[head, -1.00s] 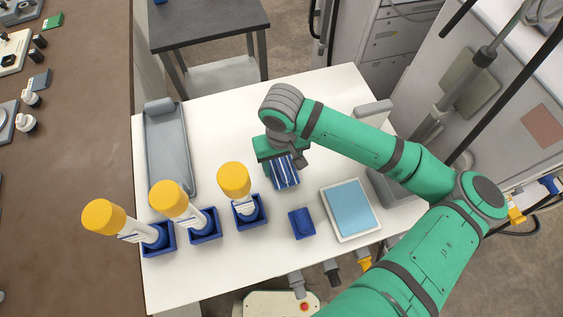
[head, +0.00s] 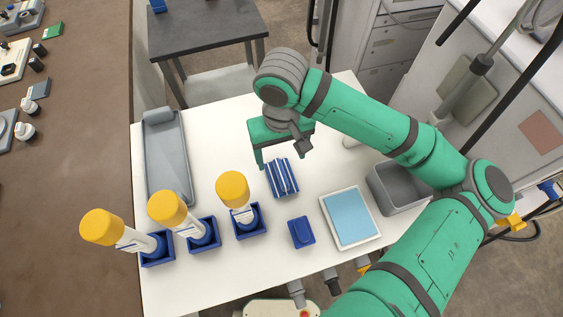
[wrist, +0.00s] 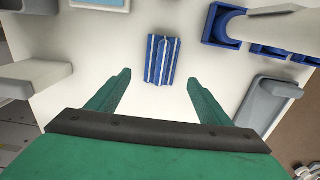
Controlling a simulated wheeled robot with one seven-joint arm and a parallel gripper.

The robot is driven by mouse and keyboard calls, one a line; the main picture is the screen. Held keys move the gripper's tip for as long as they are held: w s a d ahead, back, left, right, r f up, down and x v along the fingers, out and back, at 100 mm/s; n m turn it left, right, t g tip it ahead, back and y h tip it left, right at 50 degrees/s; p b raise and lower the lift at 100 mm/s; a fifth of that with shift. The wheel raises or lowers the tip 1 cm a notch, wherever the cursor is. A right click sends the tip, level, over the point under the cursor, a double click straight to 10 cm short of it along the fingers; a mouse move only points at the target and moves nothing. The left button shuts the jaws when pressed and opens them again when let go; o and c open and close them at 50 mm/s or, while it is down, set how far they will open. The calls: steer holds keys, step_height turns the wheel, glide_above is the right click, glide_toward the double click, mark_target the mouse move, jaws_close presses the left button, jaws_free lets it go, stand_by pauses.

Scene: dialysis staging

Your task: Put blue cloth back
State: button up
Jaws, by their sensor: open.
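A blue-and-white striped bundle (head: 282,178), which looks like the blue cloth, lies on the white table top (head: 222,127) near its middle. It also shows in the wrist view (wrist: 162,60), just beyond the fingertips and between their lines. My gripper (wrist: 158,79) is open and empty, with its two green fingers spread wider than the bundle and apart from it. In the head view my gripper (head: 286,157) is on the far side of the bundle. A flat light-blue sheet (head: 348,213) lies in a white tray (head: 372,240) to the right.
Several blue holders, three with yellow-capped bottles (head: 232,188), line the table's front left. A small blue block (head: 301,232) stands between them and the white tray. A grey tray (head: 168,155) lies at the left and a grey bin (head: 402,204) at the right.

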steer(key=shift+a+r, duration=0.1)
steer(key=shift+r, duration=1.25)
